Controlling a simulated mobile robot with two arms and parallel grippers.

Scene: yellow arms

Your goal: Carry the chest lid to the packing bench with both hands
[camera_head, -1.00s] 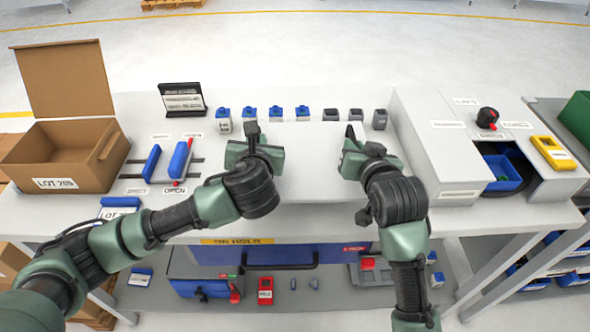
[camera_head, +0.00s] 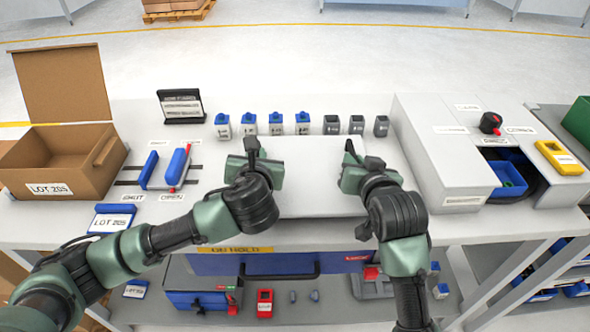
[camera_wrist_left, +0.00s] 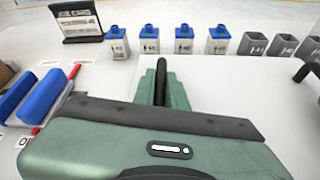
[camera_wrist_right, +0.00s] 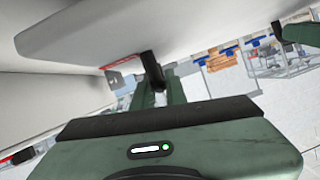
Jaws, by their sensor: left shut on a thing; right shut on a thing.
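The chest lid appears as a plain pale grey panel (camera_head: 312,190) between my two grippers in the head view. It fills the top of the right wrist view (camera_wrist_right: 120,30). My left gripper (camera_head: 254,158) is shut at the lid's left side, and my right gripper (camera_head: 354,160) is shut at its right side. Black finger parts show at both sides; the exact grip points are partly hidden.
Several blue-capped jars (camera_head: 249,123) and grey cups (camera_head: 356,124) stand just beyond the lid. An open cardboard box (camera_head: 55,178) and blue-handled sliders (camera_head: 178,166) are on the left. A grey cabinet (camera_head: 445,170) with a blue bin (camera_head: 508,178) is close on the right.

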